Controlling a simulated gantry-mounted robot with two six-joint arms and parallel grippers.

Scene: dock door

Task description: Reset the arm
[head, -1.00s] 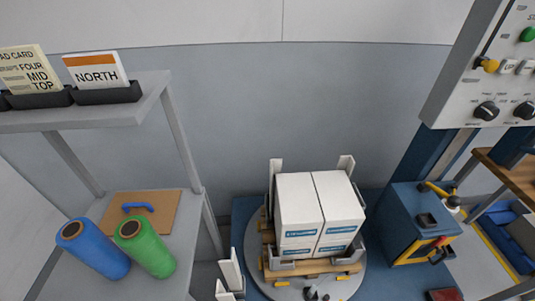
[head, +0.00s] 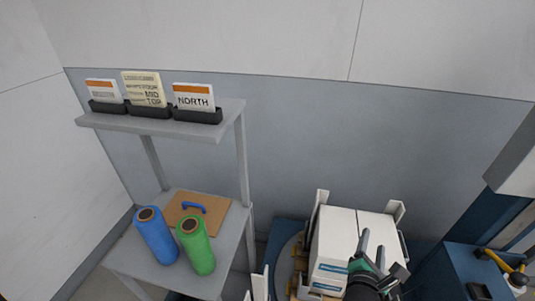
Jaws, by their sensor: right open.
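My right gripper (head: 372,246) is dark with grey fingers and a green patch. It is open and shows at the bottom, in front of the white boxes (head: 333,240). I cannot tell whether it touches them. The boxes stand as a block on a pallet on a round grey turntable (head: 284,266), partly hidden by my gripper and the frame edge. A yellow lever (head: 492,258) shows on the blue cabinet (head: 462,268) at the lower right. I cannot tell which arm the task names. My left gripper is not in view.
A grey shelf stand (head: 232,112) at the left holds several cards in black trays, one reading NORTH (head: 194,97). Its lower shelf carries a blue roll (head: 156,236), a green roll (head: 196,246) and a brown board (head: 222,205) with a blue handle. White upright posts (head: 320,197) flank the boxes.

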